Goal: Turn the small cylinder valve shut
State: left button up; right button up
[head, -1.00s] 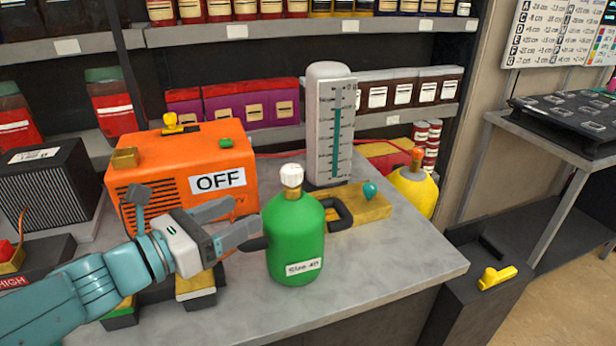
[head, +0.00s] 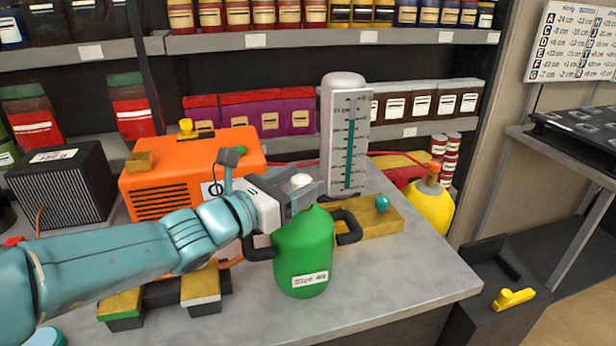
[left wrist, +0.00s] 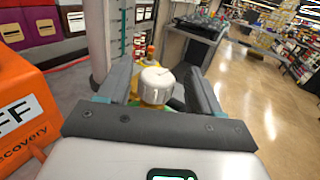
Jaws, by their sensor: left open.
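The small green cylinder (head: 303,255) stands upright on the grey workbench, with black handles at its sides and a label on its front. Its white valve knob (head: 301,181) is on top, partly hidden by my left gripper in the head view. My left gripper (head: 304,190) is open, with its fingers around the knob's height. In the left wrist view the white knob (left wrist: 156,85) shows between the two open fingers, apart from both as far as I can see. My right gripper is not in view.
An orange pump box (head: 165,183) stands behind my left arm. A white gauge (head: 343,135) with a teal scale stands behind the cylinder. A yellow cylinder (head: 428,203) is at the right. The bench's front right corner is clear.

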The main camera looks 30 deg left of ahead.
pick_arm(q)
jog(key=x, duration=0.2)
jog(key=shift+w+a+f, duration=0.1)
jog(key=shift+w, duration=0.2)
jog(key=shift+s, duration=0.1)
jog(key=c, duration=1)
jog(key=shift+o, duration=0.2)
